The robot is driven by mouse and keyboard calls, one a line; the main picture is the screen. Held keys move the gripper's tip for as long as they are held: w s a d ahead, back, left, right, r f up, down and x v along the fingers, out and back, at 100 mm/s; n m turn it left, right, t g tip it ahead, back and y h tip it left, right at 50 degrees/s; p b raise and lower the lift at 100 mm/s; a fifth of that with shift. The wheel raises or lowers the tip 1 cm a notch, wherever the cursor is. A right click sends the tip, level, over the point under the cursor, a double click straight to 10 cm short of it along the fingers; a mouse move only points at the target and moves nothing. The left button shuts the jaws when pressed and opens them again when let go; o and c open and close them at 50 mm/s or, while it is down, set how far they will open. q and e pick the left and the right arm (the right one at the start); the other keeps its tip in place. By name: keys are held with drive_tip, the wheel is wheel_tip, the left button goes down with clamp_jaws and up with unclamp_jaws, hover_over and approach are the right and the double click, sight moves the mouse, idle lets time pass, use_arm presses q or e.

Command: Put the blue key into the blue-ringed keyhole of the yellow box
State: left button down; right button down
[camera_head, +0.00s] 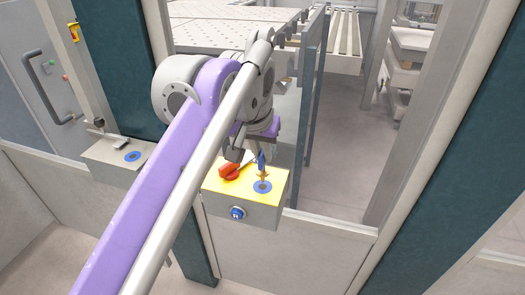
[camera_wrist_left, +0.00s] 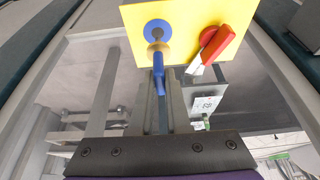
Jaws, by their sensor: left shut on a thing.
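The yellow box (camera_head: 220,184) has a yellow top with a blue-ringed keyhole (camera_head: 262,187). In the left wrist view the yellow face (camera_wrist_left: 188,12) and blue ring (camera_wrist_left: 158,26) are at the top. My left gripper (camera_head: 256,156) is above the ring, shut on the blue key (camera_head: 261,160). The key also shows in the left wrist view (camera_wrist_left: 158,68), between the fingertips (camera_wrist_left: 164,78), its brass shaft pointing at the ring. The brass end overlaps the ring; I cannot tell whether it has entered the hole. My right gripper is not in view.
A red rotary handle (camera_head: 236,171) sits on the yellow top beside the ring, close to my gripper. A blue button (camera_head: 237,213) is on the box front. A grey box (camera_head: 110,151) with another blue ring stands left. An open doorway (camera_head: 350,150) is on the right.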

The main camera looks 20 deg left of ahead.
sight(262, 169)
use_arm(q)
drive_tip(key=shift+f, duration=0.15)
drive_tip(key=shift+f+b, duration=1.15)
drive_tip(key=shift+f, duration=1)
drive_tip(key=c, duration=0.8)
unclamp_jaws()
drive_tip(key=p+v, duration=0.2)
drive_tip(key=v, duration=0.8)
drive_tip(key=shift+s+r, duration=0.15)
drive_tip(key=shift+r, duration=0.25)
drive_tip(key=shift+t, duration=0.4)
drive_tip(key=s+a+f+p, duration=0.1)
drive_tip(key=s+f+p, duration=0.1)
drive_tip(key=s+f, duration=0.3)
drive_tip(key=s+a+f+p, duration=0.2)
drive_tip(key=s+f, duration=0.4)
drive_tip(key=f, duration=0.8)
drive_tip(key=s+a+f+p, duration=0.1)
drive_tip(key=s+f+p, duration=0.1)
drive_tip(key=s+f, duration=0.3)
drive_tip(key=shift+s+a+f, duration=0.1)
drive_tip(key=shift+a+f, duration=0.05)
drive_tip(key=shift+f, duration=1)
drive_tip(key=shift+s+a+f, duration=0.1)
drive_tip(key=shift+a+f, duration=0.05)
drive_tip(key=shift+f, duration=0.95)
